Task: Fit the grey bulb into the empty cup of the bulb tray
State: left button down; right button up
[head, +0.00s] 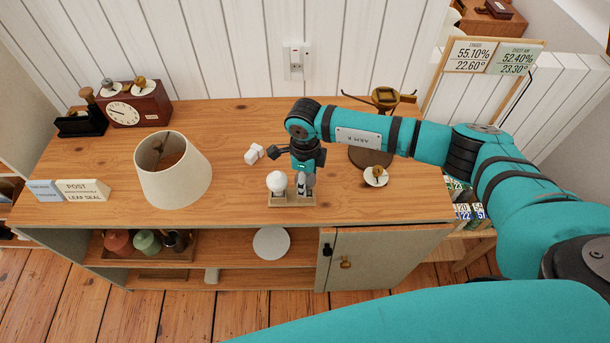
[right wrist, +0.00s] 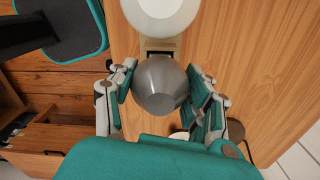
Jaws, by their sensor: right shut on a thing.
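The bulb tray (head: 291,200) is a small wooden block near the front edge of the wooden cabinet top. A round white bulb (head: 277,181) stands upright in its left cup. My right gripper (head: 305,182) points down over the tray's right end, beside the white bulb. In the right wrist view its two fingers are closed around the sides of the grey bulb (right wrist: 160,86). The white bulb (right wrist: 160,10) and part of the tray (right wrist: 161,44) show just beyond it. The grey bulb's base and the cup under it are hidden, so I cannot tell whether it is seated. My left gripper is out of view.
A cream lampshade (head: 173,172) stands left of the tray. A red clock (head: 134,106) stands at the back left. The top left of the tray is clear.

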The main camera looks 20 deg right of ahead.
jog(key=shift+f, duration=0.15)
jog(key=o, duration=0.7)
jog(key=shift+b, duration=0.3)
jog(key=o, duration=0.4)
jog(key=shift+o, duration=0.2)
jog(key=shift+r+p, duration=0.25)
jog(key=shift+p, duration=0.05)
jog(key=shift+w+r, duration=0.1)
jog(key=shift+r, duration=0.15)
notch_tip(320, 180, up, 11)
jog(key=b, duration=0.3)
jog(key=shift+f+b, duration=0.2)
jog(key=shift+b, duration=0.1)
jog(key=shift+r, duration=0.35)
